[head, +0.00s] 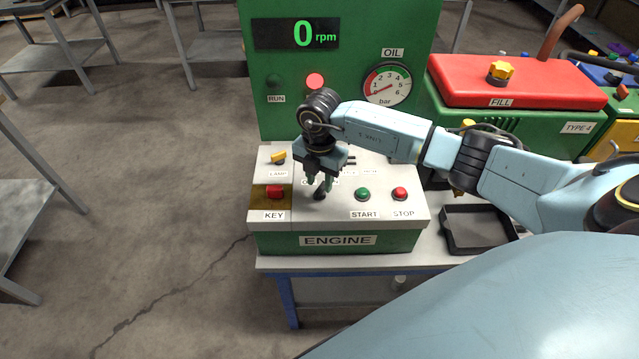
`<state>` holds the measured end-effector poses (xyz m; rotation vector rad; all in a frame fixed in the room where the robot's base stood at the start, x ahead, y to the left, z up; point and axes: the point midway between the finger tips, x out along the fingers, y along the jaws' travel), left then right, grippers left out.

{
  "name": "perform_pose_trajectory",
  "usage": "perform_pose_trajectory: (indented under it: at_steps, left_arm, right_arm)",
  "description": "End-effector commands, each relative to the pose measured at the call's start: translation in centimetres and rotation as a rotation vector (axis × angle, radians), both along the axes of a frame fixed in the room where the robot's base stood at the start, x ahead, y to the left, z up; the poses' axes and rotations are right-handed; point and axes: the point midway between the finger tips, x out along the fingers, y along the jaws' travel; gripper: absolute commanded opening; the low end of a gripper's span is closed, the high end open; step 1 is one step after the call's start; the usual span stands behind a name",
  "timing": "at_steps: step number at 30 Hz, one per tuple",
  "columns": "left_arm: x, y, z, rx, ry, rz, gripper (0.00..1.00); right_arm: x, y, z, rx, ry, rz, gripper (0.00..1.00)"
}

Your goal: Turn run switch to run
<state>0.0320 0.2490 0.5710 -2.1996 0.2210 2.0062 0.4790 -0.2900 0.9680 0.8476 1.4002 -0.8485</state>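The white-topped engine panel (385,222) stands on a bench in the head view. A small black switch knob (320,195) on it, left of the green START button (362,194), seems to be the run switch. Its label is mostly hidden by my gripper, so its setting cannot be read. My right gripper (319,184) points down right at this knob, its fingertips a little apart. I cannot tell whether they grip it or only stand around or above it. My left gripper is not in view.
The panel also has a red KEY switch (275,192), a yellow lamp switch (278,158) and a red STOP button (400,193). The display (303,34) reads 0 rpm and the RUN lamp (274,82) looks dark. A black tray (481,230) lies right of the panel.

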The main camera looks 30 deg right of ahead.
Motion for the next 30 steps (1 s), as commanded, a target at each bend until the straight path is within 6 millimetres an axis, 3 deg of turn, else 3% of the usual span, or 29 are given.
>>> perform_pose_trajectory:
  at_steps: [9,15,30]
  left_arm:
    - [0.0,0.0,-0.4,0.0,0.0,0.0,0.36]
    - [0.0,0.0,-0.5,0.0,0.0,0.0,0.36]
    - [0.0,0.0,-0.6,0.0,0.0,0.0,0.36]
  right_arm:
    - [0.2,0.0,7.3,-0.001,-0.007,0.001,0.33]
    - [0.1,0.0,10.2,0.0,-0.004,-0.001,0.33]
    - [0.0,0.0,11.1,0.0,-0.002,0.0,0.33]
